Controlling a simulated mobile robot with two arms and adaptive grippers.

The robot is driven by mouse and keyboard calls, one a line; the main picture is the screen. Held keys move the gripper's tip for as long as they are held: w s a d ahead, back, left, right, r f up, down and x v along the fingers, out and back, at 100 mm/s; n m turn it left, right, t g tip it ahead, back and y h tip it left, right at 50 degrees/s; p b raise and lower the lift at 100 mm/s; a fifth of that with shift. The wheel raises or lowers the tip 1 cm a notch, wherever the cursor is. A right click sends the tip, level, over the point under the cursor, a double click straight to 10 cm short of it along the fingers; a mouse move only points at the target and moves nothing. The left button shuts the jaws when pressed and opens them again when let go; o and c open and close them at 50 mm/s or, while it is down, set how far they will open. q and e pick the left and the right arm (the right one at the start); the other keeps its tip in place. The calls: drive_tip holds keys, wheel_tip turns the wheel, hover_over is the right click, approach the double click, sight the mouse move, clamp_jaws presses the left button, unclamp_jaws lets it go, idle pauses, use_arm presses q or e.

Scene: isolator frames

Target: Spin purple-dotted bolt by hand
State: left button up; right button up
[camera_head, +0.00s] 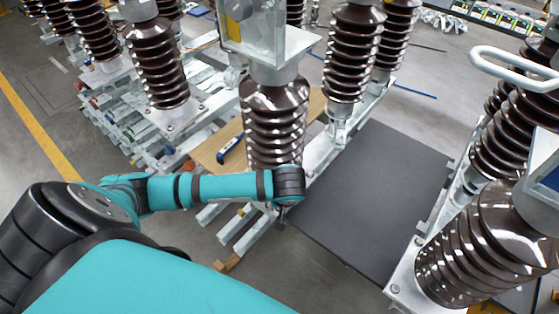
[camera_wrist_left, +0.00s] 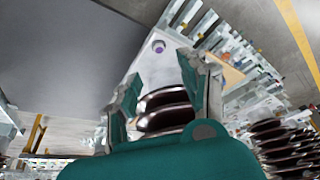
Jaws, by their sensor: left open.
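The purple-dotted bolt (camera_wrist_left: 158,47) shows in the left wrist view as a small purple spot on a pale metal plate (camera_wrist_left: 160,66), at the foot of a brown ribbed insulator (camera_wrist_left: 165,108). My left gripper (camera_wrist_left: 159,67) is open, its two fingers spread on either side of the view with the bolt beyond and between their tips. Nothing is held. In the head view the left arm reaches in from the left and its wrist (camera_head: 288,184) is beside the central insulator (camera_head: 275,125); the fingers there are mostly hidden. I cannot make out the bolt in the head view. My right gripper is not in view.
Brown insulators on metal frames stand at left (camera_head: 155,62), back (camera_head: 355,50) and right (camera_head: 490,240). A dark flat panel (camera_head: 375,200) lies between the frames. A blue-handled tool (camera_head: 231,147) lies on a wooden board (camera_head: 208,155). Open floor is at the far left.

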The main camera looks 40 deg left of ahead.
sight(279, 209)
use_arm(q)
drive_tip(key=p+x, duration=0.1)
drive_tip(key=x, duration=0.9)
drive_tip(key=shift+w+f, duration=0.2)
drive_tip(key=shift+f, duration=0.05)
clamp_jaws()
